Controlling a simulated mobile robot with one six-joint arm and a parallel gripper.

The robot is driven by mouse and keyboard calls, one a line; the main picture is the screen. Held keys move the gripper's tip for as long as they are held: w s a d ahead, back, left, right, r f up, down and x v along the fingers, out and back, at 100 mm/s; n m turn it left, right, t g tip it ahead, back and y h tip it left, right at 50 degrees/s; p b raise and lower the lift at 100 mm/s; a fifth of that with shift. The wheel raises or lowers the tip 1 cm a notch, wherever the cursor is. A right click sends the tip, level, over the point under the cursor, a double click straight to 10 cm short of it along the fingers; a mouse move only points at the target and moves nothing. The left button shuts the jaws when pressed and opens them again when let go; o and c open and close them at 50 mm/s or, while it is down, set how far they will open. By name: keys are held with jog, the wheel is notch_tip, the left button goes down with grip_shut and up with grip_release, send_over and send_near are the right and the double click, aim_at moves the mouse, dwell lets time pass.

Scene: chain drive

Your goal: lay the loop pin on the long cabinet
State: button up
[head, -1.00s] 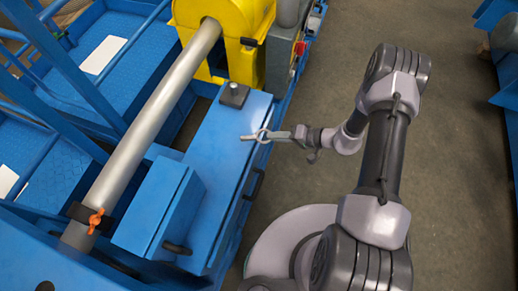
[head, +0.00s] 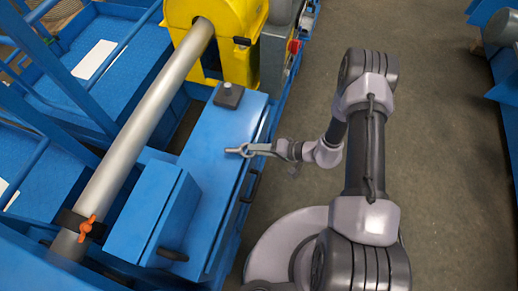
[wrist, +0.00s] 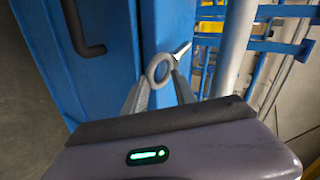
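The loop pin (head: 236,151) is a small grey pin with a ring at one end. My gripper (head: 257,149) is shut on it near the ring, and the pin's shank points left. In the wrist view the ring (wrist: 160,70) shows between the fingertips (wrist: 161,85), with the shank pointing up and right. The long cabinet (head: 209,135) is blue with a flat top and black handles on its right side. The pin appears over the right part of its top; I cannot tell whether it touches. The cabinet's blue side (wrist: 110,60) fills the left of the wrist view.
A black block with a knob (head: 229,95) stands on the cabinet's far end. A raised blue box (head: 160,215) stands at its near left. A long grey shaft (head: 140,135) runs beyond, towards a yellow housing (head: 235,55). The middle of the cabinet top is clear.

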jog(key=w+r+p+v, duration=0.1)
jog(key=p+v, duration=0.2)
jog(key=v, duration=1)
jog(key=s+a+r+n+g+h, duration=0.1)
jog(key=a+r+g+h, duration=0.1)
jog(key=r, duration=1)
jog(key=s+a+r+g+h, duration=0.1)
jog(key=a+r+g+h, duration=0.1)
jog(key=r, duration=0.9)
jog(key=s+d+r+m+t+h, duration=0.1)
jog(key=s+r+m+t+h, duration=0.3)
jog(key=s+r, duration=0.8)
notch_tip(320, 180, up, 4)
jog(key=shift+s+d+f+t+h, duration=0.15)
jog(key=shift+d+f+t+h, duration=0.15)
jog(key=shift+t+h, duration=0.5)
jog(key=shift+o, duration=1.2)
jog(key=shift+r, duration=0.1)
